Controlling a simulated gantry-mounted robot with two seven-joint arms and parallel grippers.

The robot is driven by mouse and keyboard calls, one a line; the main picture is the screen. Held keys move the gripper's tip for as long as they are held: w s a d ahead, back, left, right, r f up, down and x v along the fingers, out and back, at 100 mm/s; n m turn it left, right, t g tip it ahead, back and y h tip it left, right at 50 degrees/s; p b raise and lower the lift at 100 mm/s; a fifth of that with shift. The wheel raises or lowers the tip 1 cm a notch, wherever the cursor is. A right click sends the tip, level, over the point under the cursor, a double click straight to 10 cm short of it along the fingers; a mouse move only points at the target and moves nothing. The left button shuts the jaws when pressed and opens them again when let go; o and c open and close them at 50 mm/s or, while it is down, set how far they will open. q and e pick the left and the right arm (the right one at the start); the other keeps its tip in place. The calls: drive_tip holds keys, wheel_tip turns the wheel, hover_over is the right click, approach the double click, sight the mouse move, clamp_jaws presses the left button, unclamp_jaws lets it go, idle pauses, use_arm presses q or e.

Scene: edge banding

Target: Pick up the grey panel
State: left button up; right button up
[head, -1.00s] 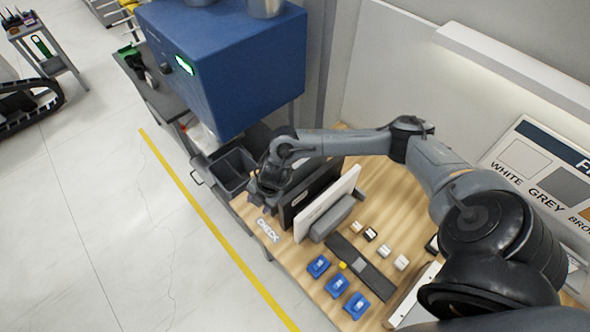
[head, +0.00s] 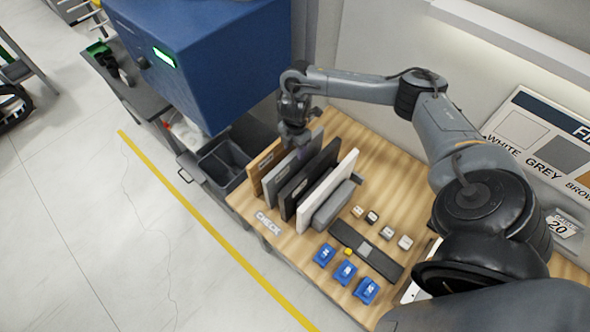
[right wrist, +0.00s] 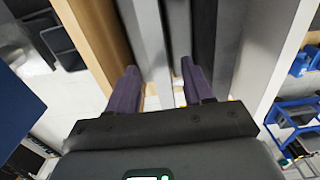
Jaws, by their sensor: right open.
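The grey panel (head: 281,174) stands upright on the wooden bench between a brown panel (head: 262,168) and a black panel (head: 308,180). My right gripper (head: 296,141) is at the upper part of the grey panel. In the right wrist view its two dark fingers (right wrist: 160,88) are apart, with the grey panel (right wrist: 150,40) running between them. I cannot tell whether either finger touches it. My left gripper is not in view.
A white panel (head: 325,192) and a grey block (head: 334,205) stand right of the black panel. Blue blocks (head: 345,272) and a dark strip (head: 366,251) lie toward the bench front. A dark bin (head: 222,165) stands left, below a blue machine (head: 205,60).

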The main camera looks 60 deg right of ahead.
sight(295, 152)
wheel_tip(295, 152, down, 4)
drive_tip(key=shift+f+p, duration=0.2)
drive_tip(key=shift+p, duration=0.65)
drive_tip(key=shift+d+f, duration=0.1)
drive_tip(key=shift+f, duration=0.3)
clamp_jaws()
drive_tip(key=shift+r, duration=0.1)
idle(0.5)
